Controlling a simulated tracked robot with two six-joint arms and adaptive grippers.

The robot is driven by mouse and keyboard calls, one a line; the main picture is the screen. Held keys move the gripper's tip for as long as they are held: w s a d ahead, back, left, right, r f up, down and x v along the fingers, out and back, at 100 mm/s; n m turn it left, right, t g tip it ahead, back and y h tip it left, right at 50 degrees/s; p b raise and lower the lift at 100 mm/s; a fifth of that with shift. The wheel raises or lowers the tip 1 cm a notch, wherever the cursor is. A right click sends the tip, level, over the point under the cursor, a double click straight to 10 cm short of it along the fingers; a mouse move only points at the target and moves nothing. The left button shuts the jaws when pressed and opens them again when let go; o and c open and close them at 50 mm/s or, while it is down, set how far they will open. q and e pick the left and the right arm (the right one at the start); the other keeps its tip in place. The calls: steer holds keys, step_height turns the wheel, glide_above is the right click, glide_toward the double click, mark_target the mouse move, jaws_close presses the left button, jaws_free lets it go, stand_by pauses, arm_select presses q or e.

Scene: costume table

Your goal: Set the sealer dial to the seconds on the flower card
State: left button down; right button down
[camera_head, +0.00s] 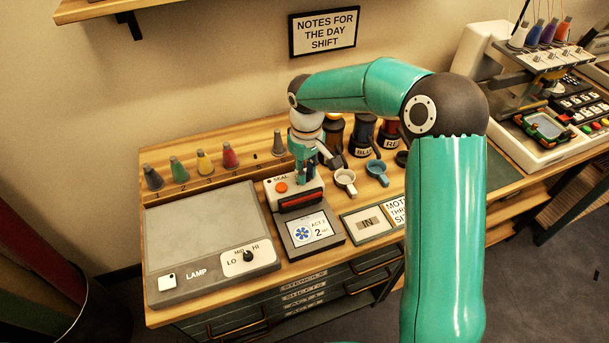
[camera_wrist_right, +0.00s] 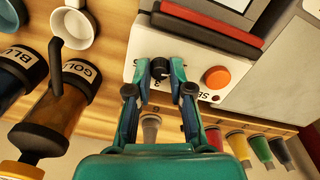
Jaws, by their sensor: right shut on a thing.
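The sealer (camera_head: 277,195) is a white unit with a red button and a dark red bar. It also shows in the right wrist view (camera_wrist_right: 200,48), with the orange-red button (camera_wrist_right: 217,77). The flower card (camera_head: 312,229) lies in front of it, with a blue flower, "ACT 1", a large "2" and a small word, likely "sec". My right gripper (camera_head: 306,179) reaches down to the sealer's back right. In the right wrist view, my right gripper (camera_wrist_right: 161,75) is shut on the small black dial (camera_wrist_right: 159,66). The fingers hide most of the dial's markings. My left gripper is not in view.
A grey lamp panel (camera_head: 205,240) with a LO-MID-HI knob (camera_head: 247,256) is left of the sealer. Coloured cones (camera_head: 204,163) stand in a numbered row behind. Small cups (camera_head: 345,179) and labelled bottles (camera_head: 362,133) are close on the right. A framed sign (camera_head: 370,222) lies in front.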

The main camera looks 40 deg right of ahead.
steer(key=m+b, duration=0.1)
steer(key=m, duration=0.3)
steer(key=shift+w+m, duration=0.1)
steer(key=shift+m, duration=0.2)
steer(key=shift+m+b, duration=0.7)
steer(key=shift+m, duration=1)
steer(key=shift+r, duration=0.1)
steer(key=c, duration=1)
jaws_free()
steer(key=shift+c, duration=0.2)
step_height(320, 180, up, 12)
